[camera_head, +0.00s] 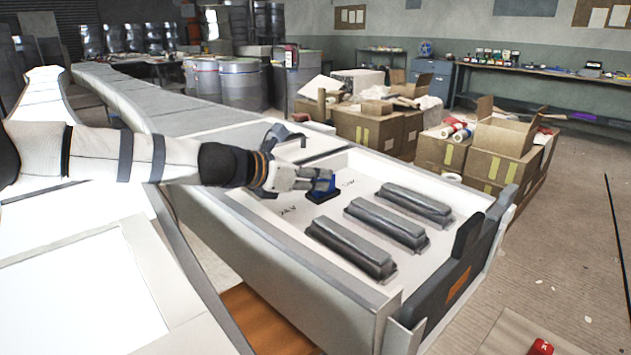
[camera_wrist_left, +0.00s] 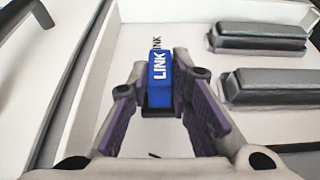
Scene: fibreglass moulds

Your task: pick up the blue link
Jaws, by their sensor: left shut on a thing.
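The blue link (camera_wrist_left: 160,80) is a small blue block with white LINK lettering, between the fingers of my left gripper (camera_wrist_left: 160,108) in the left wrist view. In the head view, the blue link (camera_head: 323,190) shows at the fingertips of my left gripper (camera_head: 326,181), low over the white floor of a shallow tray (camera_head: 290,212). The left gripper is shut on it. Whether the link still touches the tray floor is hard to tell. My right gripper is not in view.
Several grey ribbed bars (camera_head: 350,247) lie in the tray to the right of the link. A dark end piece (camera_head: 460,285) closes the tray's near right end. Cardboard boxes (camera_head: 500,150) and metal drums (camera_head: 240,80) stand behind. Open floor lies at the right.

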